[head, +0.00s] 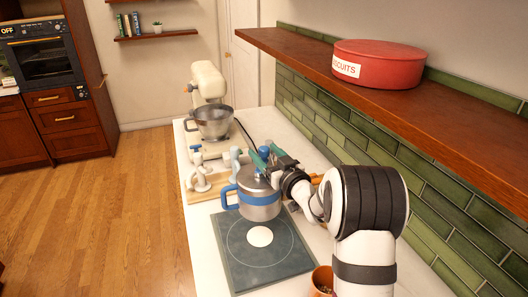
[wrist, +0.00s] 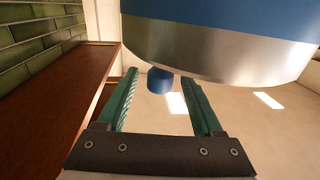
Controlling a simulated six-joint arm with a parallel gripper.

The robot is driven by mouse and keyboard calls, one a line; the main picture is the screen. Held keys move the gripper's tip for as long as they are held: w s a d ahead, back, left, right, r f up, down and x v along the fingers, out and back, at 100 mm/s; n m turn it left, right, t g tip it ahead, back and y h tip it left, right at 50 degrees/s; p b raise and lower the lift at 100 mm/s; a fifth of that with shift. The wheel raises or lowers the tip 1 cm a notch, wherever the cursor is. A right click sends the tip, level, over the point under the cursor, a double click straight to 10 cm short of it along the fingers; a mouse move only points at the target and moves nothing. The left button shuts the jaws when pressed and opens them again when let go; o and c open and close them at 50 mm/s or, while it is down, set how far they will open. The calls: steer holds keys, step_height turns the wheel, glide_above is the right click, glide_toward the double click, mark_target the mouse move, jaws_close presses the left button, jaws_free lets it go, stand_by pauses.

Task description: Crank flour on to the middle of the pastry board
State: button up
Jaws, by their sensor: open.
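A metal flour sifter (head: 262,208) with a blue band and a blue side handle (head: 228,197) is over the back part of the dark pastry board (head: 240,272). I cannot tell whether it touches the board. A round white patch of flour (head: 260,236) lies in the board's marked circle. My gripper (head: 264,156) is at the sifter's top, beside a blue knob. In the wrist view, my gripper (wrist: 158,78) has its green fingers apart, with a blue knob (wrist: 160,80) between their tips. The sifter's side (wrist: 220,45) fills the top. Contact with the knob is not clear.
Behind the sifter, a wooden base (head: 196,193) carries white fittings, with a stand mixer (head: 208,82) beyond. A brown pot (head: 321,281) stands at the front right. A shelf (head: 450,105) with a red biscuit tin (head: 378,65) overhangs the right side. The board's front is clear.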

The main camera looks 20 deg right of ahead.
steer(key=shift+w+a, duration=0.1)
steer(key=shift+w, duration=0.45)
jaws_close()
steer(key=shift+s+h, duration=0.1)
steer(key=shift+h, duration=0.3)
steer(key=m+h, duration=0.2)
steer(key=h, duration=0.1)
steer(key=s+m+h, duration=0.1)
steer(key=m+h, duration=0.1)
steer(key=d+m+g+h, duration=0.1)
steer(key=m+h, duration=0.1)
steer(key=h, duration=0.1)
steer(key=shift+s+h, duration=0.25)
steer(key=shift+h, duration=0.05)
steer(key=shift+s+d+m+g+h, duration=0.1)
steer(key=shift+s+m+g+h, duration=0.2)
steer(key=shift+m+g+h, duration=0.6)
steer(key=shift+s+d+m+g+h, duration=0.1)
steer(key=shift+s+m+g+h, duration=0.15)
steer(key=shift+m+g+h, duration=0.65)
steer(key=shift+s+d+m+g+h, duration=0.1)
steer(key=shift+s+m+g+h, duration=0.35)
steer(key=shift+h, duration=0.85)
steer(key=shift+w+m, duration=0.1)
steer(key=shift+m, duration=0.15)
jaws_free()
